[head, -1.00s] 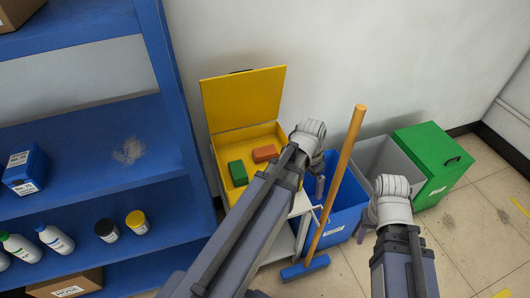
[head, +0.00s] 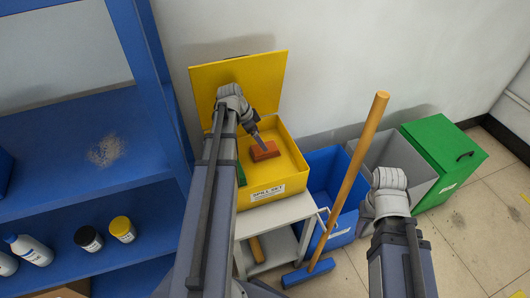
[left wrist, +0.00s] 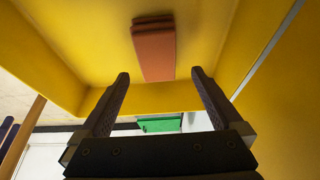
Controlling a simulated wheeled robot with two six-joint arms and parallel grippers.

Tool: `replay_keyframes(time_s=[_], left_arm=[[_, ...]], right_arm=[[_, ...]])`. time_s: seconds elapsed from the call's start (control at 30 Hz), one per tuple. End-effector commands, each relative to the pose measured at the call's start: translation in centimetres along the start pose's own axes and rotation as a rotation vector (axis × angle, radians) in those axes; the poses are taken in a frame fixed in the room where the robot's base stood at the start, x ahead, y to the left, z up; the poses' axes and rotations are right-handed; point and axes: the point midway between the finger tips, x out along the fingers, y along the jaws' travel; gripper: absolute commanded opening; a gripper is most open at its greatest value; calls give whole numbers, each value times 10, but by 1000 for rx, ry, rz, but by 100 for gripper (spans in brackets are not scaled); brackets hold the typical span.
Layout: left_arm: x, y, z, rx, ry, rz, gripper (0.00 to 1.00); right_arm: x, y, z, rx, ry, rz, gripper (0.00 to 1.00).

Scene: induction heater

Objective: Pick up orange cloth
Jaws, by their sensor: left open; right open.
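The orange cloth (head: 266,151), a folded flat block, lies inside the yellow spill kit box (head: 278,190), whose lid stands open against the wall. My left gripper (head: 259,139) reaches over the box from the left, its tip close above the orange cloth. In the left wrist view, my left gripper (left wrist: 159,76) is open and empty. The orange cloth (left wrist: 155,52) shows ahead of and between its two fingers, not gripped. My right gripper (head: 364,224) hangs at the right, in front of the bins, away from the box; its fingers show only in part.
A broom (head: 352,178) leans by the blue bin (head: 325,175). A blue shelf (head: 60,190) stands at the left.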

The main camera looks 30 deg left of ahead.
Motion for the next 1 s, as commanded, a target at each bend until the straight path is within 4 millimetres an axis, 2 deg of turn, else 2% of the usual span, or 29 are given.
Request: replay_keyframes(time_s=[0.03,0.1,0.3,0.43,0.8,1.0], left_arm=[[10,0,2,1,0,0,100],[15,0,2,0,0,0,100],[16,0,0,0,-1,0,100],[24,1,2,1,-1,0,100],[66,4,5,0,-1,0,100],[67,4,3,0,-1,0,100]], right_arm=[[10,-1,-1,0,0,0,50],[15,-1,-1,0,0,0,50],[15,-1,-1,0,0,0,50],[22,-2,-1,0,0,0,50],[63,-6,-4,0,0,0,50],[62,-6,-4,0,0,0,50]])
